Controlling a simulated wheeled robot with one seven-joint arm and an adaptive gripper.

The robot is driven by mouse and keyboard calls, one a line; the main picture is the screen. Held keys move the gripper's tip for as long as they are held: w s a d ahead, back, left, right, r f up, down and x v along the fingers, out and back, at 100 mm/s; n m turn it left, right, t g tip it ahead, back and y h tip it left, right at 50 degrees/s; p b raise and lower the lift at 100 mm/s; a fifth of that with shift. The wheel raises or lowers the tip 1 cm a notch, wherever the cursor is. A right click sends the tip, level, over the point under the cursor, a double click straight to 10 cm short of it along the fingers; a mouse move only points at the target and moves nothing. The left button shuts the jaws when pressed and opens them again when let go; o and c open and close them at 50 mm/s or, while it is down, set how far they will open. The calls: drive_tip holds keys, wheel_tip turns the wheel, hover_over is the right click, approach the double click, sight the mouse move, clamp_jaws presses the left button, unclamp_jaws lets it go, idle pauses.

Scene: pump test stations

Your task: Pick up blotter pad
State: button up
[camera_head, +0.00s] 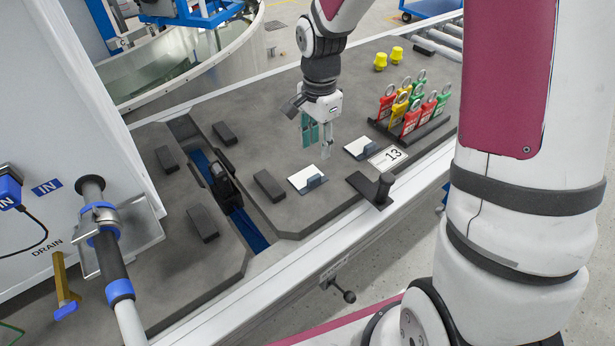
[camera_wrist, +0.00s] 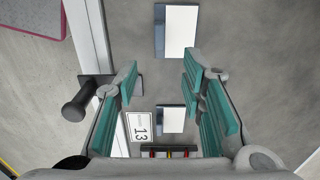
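Two white pads with blue-grey raised grips, which look like blotter pads, lie flat on the grey bench. The nearer pad (camera_head: 302,177) shows beyond my fingertips in the wrist view (camera_wrist: 181,32). The other pad (camera_head: 357,146) lies beside the "13" card and shows low between my fingers in the wrist view (camera_wrist: 171,115). My gripper (camera_head: 317,150) has teal-lined fingers, which also show in the wrist view (camera_wrist: 162,75). It is open and empty, pointing down above the bench near the two pads, apart from both.
The "13" card (camera_head: 388,156) and a black knob on a bracket (camera_head: 382,190) are at the bench's front edge. A rack of red, yellow and green tags (camera_head: 408,115) stands to the right. Dark blocks (camera_head: 268,185) and a blue-lined slot (camera_head: 246,228) lie left.

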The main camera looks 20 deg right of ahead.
sight(318, 175)
drive_tip(key=f+b, duration=0.1)
drive_tip(key=f, duration=0.4)
drive_tip(key=f+b, duration=0.2)
drive_tip(key=f, duration=0.4)
drive_tip(key=shift+d+f, duration=0.2)
drive_tip(key=shift+f, duration=0.1)
clamp_jaws()
